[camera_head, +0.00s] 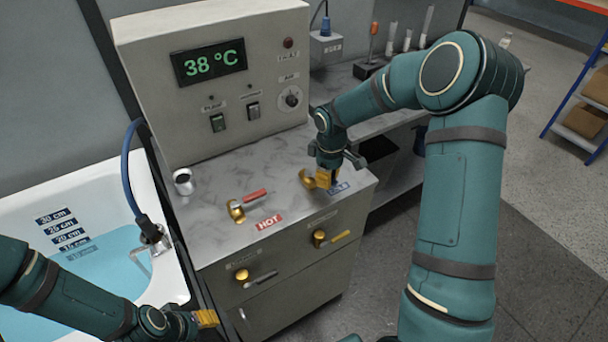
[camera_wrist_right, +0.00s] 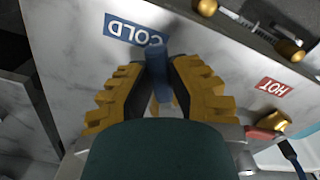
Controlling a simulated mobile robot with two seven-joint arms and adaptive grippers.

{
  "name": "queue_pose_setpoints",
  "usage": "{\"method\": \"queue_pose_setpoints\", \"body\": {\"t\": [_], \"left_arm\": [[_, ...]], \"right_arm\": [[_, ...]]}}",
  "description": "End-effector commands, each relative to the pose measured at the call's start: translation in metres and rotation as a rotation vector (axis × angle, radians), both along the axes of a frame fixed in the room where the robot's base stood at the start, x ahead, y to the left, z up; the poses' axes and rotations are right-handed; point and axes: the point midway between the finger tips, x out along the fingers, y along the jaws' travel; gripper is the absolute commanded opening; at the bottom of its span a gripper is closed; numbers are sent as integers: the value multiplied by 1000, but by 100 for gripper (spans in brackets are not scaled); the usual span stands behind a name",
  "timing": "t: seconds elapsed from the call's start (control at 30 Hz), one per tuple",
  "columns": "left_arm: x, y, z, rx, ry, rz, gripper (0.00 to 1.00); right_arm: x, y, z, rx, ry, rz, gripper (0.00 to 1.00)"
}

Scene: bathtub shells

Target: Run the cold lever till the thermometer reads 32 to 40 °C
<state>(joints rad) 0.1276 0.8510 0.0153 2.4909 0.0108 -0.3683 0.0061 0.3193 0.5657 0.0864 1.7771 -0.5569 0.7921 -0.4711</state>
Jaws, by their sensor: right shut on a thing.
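The thermometer display (camera_head: 210,63) reads 38 °C in green digits. My right gripper (camera_head: 320,180) is over the counter at the blue COLD label (camera_head: 341,187). In the right wrist view my right gripper (camera_wrist_right: 158,92) is shut on the blue cold lever (camera_wrist_right: 155,65), which stands between its yellow fingers. The head view hides this lever behind the gripper. The hot lever (camera_head: 252,197), red with a brass base, lies to the left by the red HOT label (camera_head: 270,221). My left gripper (camera_head: 206,318) is low by the tub's edge, with its finger gap unclear.
The white bathtub (camera_head: 172,270) at left holds blue water (camera_head: 115,268) near the lower depth marks. A blue hose (camera_head: 127,165) runs down to its rim. A small metal cup (camera_head: 183,182) stands on the counter (camera_head: 215,245). Two brass-knobbed valves are on the cabinet front.

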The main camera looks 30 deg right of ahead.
Motion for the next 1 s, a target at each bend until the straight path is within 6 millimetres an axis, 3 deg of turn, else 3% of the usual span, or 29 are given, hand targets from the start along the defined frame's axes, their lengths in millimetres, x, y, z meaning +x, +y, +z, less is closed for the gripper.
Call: {"method": "queue_pose_setpoints", "body": {"t": [0.33,1.0], "left_arm": [[6,1,22,3,-15,11,47],[7,2,51,-2,-18,11,47]], "right_arm": [[7,-23,0,3,3,311,0],[40,-34,-1,3,3,891,0]]}}
